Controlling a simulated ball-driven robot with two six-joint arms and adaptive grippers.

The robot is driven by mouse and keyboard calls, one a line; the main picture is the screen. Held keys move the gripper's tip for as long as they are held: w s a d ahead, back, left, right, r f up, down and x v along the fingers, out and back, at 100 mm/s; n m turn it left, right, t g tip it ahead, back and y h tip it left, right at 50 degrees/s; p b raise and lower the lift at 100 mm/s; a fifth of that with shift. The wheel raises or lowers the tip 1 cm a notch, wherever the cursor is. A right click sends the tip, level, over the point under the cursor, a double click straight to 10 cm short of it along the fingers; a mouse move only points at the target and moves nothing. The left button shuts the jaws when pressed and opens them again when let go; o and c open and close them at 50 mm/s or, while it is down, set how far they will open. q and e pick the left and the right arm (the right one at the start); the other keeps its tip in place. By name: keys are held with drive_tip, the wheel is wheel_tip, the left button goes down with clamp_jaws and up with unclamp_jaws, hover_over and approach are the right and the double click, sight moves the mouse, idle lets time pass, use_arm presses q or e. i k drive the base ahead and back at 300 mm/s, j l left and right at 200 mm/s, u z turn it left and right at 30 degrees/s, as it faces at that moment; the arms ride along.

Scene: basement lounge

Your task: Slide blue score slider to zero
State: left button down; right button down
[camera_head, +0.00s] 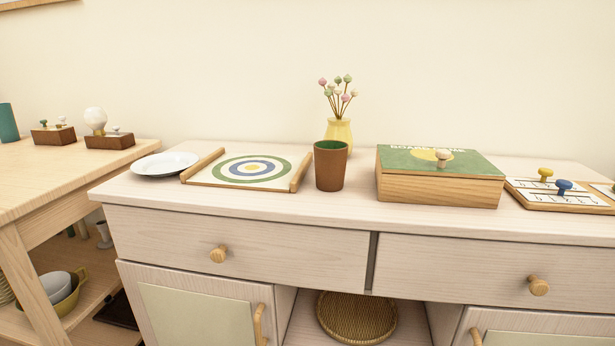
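The score board (530,197) lies at the right end of the sideboard top, its right part cut off by the picture edge. A blue slider knob (564,187) stands on its nearer track, and a yellow slider knob (545,174) stands on the farther track. Marks run along both tracks, but they are too small to read. Neither of my grippers shows in the head view.
A green-lidded wooden box (440,190) stands just left of the board. Further left are a brown cup (330,165), a yellow vase (338,132), a target board (225,180) and a white plate (165,164). The sideboard's front strip (350,219) is clear.

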sight(563, 184)
drive_tip(key=z, duration=1.3)
